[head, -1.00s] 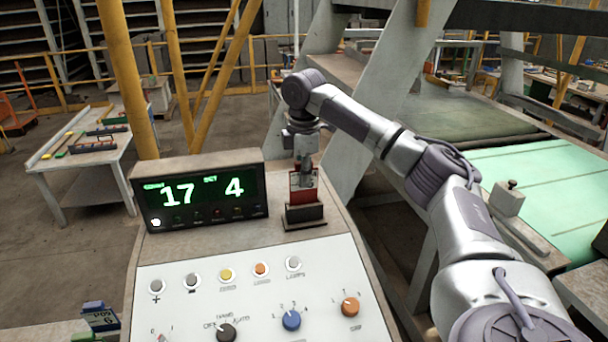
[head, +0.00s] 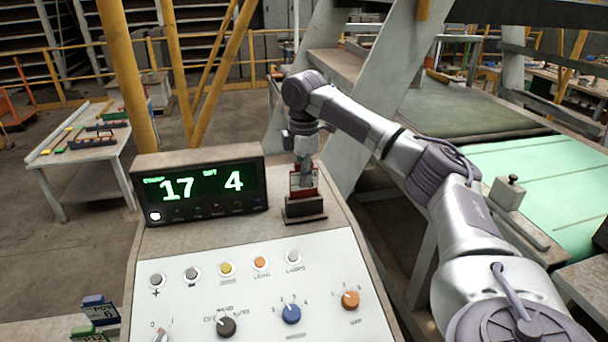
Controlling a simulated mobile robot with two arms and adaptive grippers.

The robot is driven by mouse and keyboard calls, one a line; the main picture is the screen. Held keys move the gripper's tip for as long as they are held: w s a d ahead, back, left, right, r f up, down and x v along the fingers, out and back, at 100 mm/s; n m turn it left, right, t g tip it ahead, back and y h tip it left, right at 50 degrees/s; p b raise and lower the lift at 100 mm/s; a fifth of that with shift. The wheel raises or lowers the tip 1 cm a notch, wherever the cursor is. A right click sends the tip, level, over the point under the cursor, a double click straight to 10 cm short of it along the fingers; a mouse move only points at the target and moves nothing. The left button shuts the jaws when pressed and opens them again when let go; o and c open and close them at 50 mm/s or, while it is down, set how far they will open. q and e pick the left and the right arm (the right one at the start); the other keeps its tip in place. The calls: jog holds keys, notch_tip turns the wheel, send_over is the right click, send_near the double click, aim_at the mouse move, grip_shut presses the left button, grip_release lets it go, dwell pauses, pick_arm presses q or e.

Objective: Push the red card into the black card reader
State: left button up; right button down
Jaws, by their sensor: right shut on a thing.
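The black card reader (head: 305,208) stands on the console top, to the right of the display. The red card (head: 296,191) stands upright at the top of the reader, its lower edge at or in the slot; the exact depth is too small to tell. My right gripper (head: 304,179) points down over the reader and is shut on the red card, covering much of it. My left gripper is not in view.
A display box (head: 200,188) showing 17 and 4 stands left of the reader. The white control panel (head: 255,285) in front carries several buttons and knobs. A grey side table (head: 85,155) stands far left. A green conveyor (head: 540,180) lies right.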

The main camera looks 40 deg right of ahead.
jog(key=shift+f, duration=0.55)
dwell(0.4)
jog(key=c, duration=1.1)
grip_release()
jog(key=shift+c, duration=0.2)
notch_tip(320, 180, up, 12)
jog(key=shift+f, duration=0.1)
